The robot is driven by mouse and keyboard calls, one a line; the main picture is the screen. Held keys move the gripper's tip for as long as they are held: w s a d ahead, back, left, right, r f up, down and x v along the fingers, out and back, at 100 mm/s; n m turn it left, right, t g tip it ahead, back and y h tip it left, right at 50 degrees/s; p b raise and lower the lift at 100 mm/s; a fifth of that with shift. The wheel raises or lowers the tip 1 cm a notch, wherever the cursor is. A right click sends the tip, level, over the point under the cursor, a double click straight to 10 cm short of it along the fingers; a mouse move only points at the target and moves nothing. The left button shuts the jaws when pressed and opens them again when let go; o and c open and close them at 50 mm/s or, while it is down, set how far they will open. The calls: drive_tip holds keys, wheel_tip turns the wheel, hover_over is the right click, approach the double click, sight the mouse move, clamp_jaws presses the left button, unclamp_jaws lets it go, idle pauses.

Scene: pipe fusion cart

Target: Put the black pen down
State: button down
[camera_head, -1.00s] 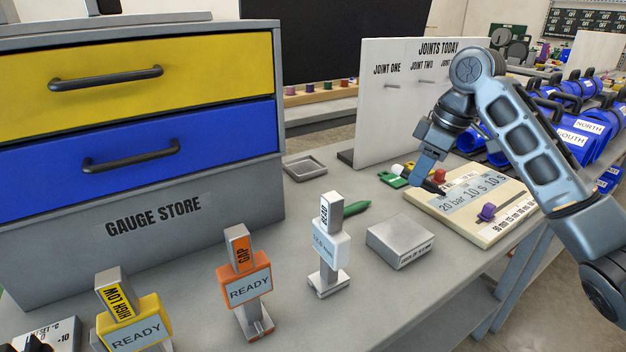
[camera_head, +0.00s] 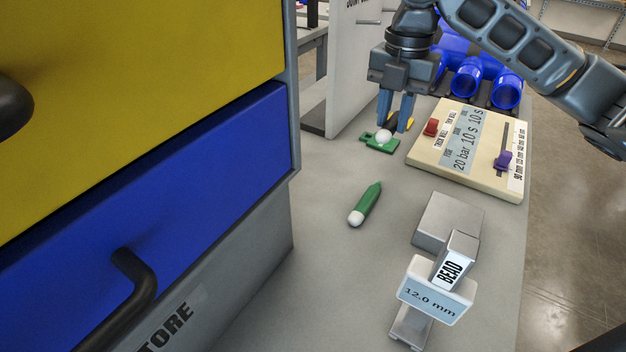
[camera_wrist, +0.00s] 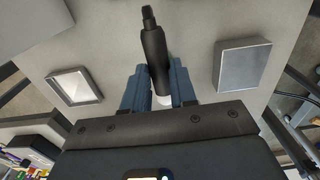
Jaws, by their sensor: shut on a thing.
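The black pen (camera_wrist: 153,45) is between the two fingers of my gripper (camera_wrist: 160,88) in the wrist view, its narrow dark end pointing away from the palm and its white end near the palm. The pen is mostly hidden there by the fingers. I cannot tell how far the fingertips are above the bench top.
A green pen (camera_head: 366,204) lies on the bench. A cream settings board (camera_head: 470,165) is to the right of the gripper. A grey block (camera_head: 446,220) and the BEAD gauge (camera_head: 437,290) stand nearer. The drawer cabinet (camera_head: 200,170) fills the left. Bare bench surrounds the green pen.

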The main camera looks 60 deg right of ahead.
drive_tip(key=p, duration=0.1)
hover_over(328, 192)
wheel_tip(328, 192, down, 7)
drive_tip(key=shift+s+d+r, duration=0.1)
drive_tip(key=shift+f, duration=1.9)
drive_tip(key=shift+f, duration=0.2)
drive_tip(key=c, duration=0.9)
unclamp_jaws()
wheel_tip(328, 192, up, 8)
drive_tip(key=shift+s+a, duration=0.15)
drive_tip(key=shift+a, duration=0.15)
